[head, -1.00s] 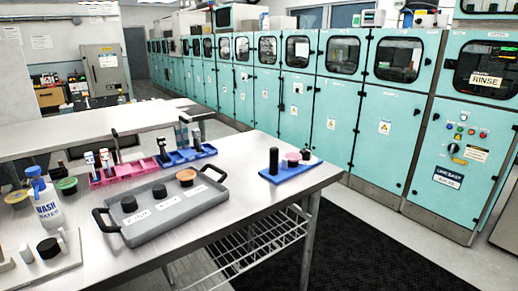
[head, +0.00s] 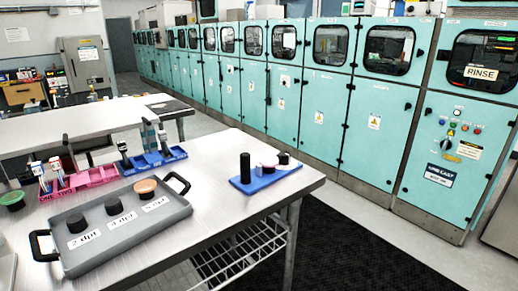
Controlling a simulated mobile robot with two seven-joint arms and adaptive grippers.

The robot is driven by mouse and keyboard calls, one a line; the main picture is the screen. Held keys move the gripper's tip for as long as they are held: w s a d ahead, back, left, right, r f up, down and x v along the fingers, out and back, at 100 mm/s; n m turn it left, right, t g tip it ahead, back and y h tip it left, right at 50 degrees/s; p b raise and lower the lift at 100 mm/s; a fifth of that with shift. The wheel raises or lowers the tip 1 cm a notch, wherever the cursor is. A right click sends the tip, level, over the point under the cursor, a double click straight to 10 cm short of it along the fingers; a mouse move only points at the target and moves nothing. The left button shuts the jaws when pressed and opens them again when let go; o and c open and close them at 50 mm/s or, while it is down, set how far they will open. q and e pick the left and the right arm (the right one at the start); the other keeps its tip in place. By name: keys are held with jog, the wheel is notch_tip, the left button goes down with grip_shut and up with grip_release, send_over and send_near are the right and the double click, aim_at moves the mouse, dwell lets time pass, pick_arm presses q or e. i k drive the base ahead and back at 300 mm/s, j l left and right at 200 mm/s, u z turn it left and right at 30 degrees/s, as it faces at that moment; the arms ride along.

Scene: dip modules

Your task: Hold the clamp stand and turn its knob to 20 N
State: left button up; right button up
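A blue base plate (head: 257,184) lies near the right end of the steel table. On it stand a tall black post (head: 245,168), a low pinkish-white round part (head: 268,163) and a short black knob-like cylinder (head: 284,158). This may be the clamp stand, but it is too small to be sure. No force marking can be read on it. Neither of my grippers is in the head view, and nothing touches the blue plate.
A grey tray (head: 158,231) with black handles holds several round caps, left of the blue plate. Behind it are a pink rack (head: 88,178) and a blue rack (head: 158,158). The table (head: 215,205) is clear around the blue plate. Teal cabinets (head: 318,118) line the back.

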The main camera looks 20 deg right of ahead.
aim_at(285, 160)
jog(key=i+l+u, duration=0.25)
jog(key=l, duration=0.2)
jog(key=l+u, duration=0.25)
jog(key=l, duration=0.2)
jog(key=i+l, duration=0.1)
jog(key=l, duration=0.4)
jog(key=l+u, duration=0.1)
jog(key=l, duration=0.35)
jog(key=i, duration=0.05)
